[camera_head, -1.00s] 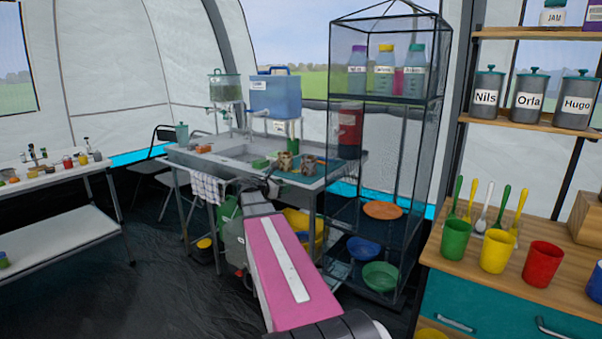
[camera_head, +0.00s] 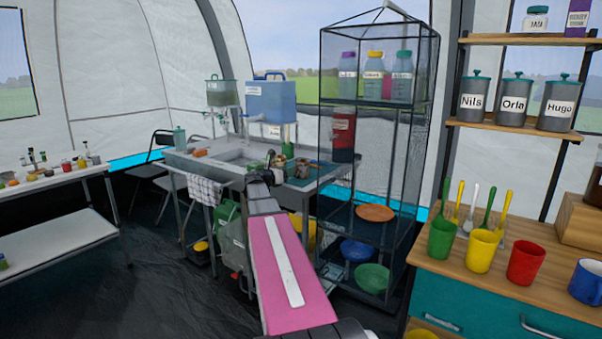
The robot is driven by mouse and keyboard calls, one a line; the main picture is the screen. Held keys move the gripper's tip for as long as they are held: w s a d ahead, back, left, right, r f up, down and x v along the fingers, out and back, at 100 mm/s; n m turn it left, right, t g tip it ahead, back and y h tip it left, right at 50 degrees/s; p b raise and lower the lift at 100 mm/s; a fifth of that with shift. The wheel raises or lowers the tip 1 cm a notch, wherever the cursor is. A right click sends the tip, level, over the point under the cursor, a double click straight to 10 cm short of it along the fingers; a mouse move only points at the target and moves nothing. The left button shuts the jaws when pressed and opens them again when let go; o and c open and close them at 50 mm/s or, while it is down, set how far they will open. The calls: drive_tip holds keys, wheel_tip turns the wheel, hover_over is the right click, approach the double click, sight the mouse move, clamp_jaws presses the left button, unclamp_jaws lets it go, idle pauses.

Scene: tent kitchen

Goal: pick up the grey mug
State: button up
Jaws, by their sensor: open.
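My gripper (camera_head: 276,161) is at the far end of my outstretched arm, small in the view, over the front of the sink table (camera_head: 204,166). Its jaws are open, with nothing visibly held. Just right of it, small brownish-grey mug-like shapes (camera_head: 304,170) stand on a teal mat (camera_head: 325,173). They are partly hidden by my gripper and too small to tell which is the grey mug. I cannot tell whether the gripper touches one.
A mesh shelf unit (camera_head: 374,104) stands close right of the sink table. A blue water container (camera_head: 270,102) stands at the table's back. A towel (camera_head: 205,191) hangs at its front. At right, a wooden counter (camera_head: 545,262) holds coloured cups.

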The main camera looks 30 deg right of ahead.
sight(300, 170)
drive_tip(key=x, duration=0.4)
drive_tip(key=shift+d, duration=0.2)
clamp_jaws()
